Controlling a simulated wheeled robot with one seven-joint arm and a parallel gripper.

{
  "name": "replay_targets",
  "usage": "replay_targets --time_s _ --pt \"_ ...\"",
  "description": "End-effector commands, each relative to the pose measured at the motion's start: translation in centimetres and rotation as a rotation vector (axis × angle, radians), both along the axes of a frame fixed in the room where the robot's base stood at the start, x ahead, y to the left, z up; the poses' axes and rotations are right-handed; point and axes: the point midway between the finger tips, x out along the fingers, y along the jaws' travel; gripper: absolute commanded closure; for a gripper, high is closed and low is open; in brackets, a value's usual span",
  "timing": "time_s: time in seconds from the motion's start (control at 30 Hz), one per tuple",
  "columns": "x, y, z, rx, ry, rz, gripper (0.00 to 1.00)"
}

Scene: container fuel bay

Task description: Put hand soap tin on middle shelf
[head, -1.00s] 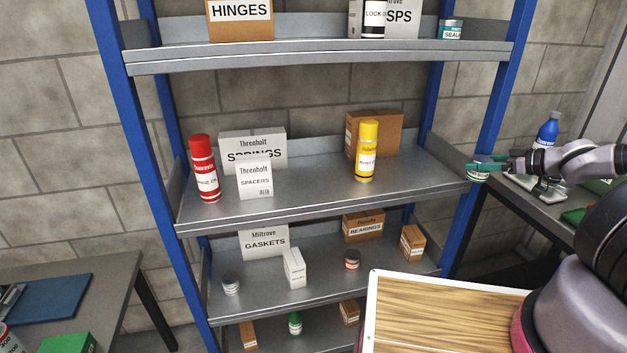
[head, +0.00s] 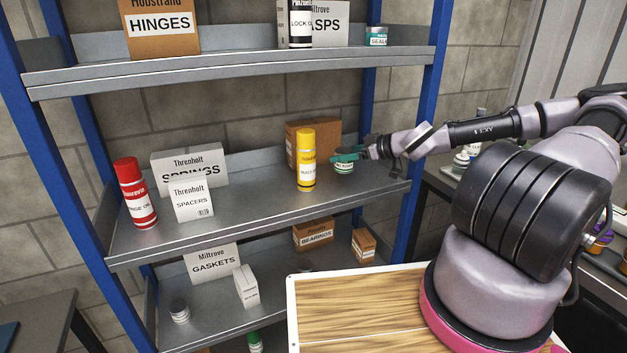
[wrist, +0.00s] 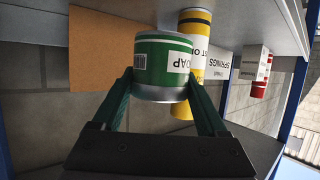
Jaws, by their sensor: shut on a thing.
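The hand soap tin is a small green and white tin with a silvery rim, in the head view (head: 344,168) and large in the wrist view (wrist: 150,62). My gripper (head: 347,157) is shut on it, with a green finger on each side in the wrist view (wrist: 162,82). The middle shelf (head: 255,212) is the grey board with the spray cans and boxes. The tin is over its right part, just right of the yellow spray can (head: 306,162). I cannot tell whether its base touches the shelf.
A brown box (head: 328,135) stands behind the yellow can. The red can (head: 137,192), SPRINGS box (head: 188,162) and SPACERS box (head: 190,200) stand at the left. Blue uprights (head: 424,110) edge the rack. The shelf between SPACERS and the yellow can is clear.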

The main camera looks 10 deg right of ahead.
Motion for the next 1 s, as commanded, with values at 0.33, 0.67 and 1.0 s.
replay_targets --time_s 0.33,0.67,1.0 --pt "0.0 0.0 -4.5 0.004 0.003 -0.001 0.90" --pt "0.0 0.0 -6.8 -0.001 -0.001 0.000 0.90" --pt "0.0 0.0 -6.9 0.000 0.000 0.001 0.00"
